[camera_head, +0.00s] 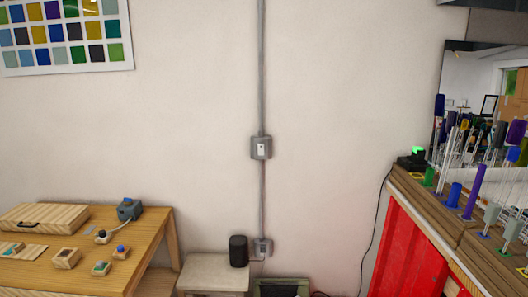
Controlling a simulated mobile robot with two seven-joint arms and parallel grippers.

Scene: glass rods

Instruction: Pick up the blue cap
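Several blue pieces that look like caps are in view at the right, and I cannot tell which one is the blue cap. A short blue cylinder (453,195) stands on the wooden shelf (412,184). A dark blue cap (439,105) tops a thin rod farther back, and a brighter blue cap (515,132) tops another rod near the right edge. Neither of my grippers is in view.
A purple cylinder (473,193) and several thin rods crowd the shelf. A black device with a green light (412,159) sits at its far end. A red panel (408,250) is below. A wooden table (152,232) with small blocks stands at left.

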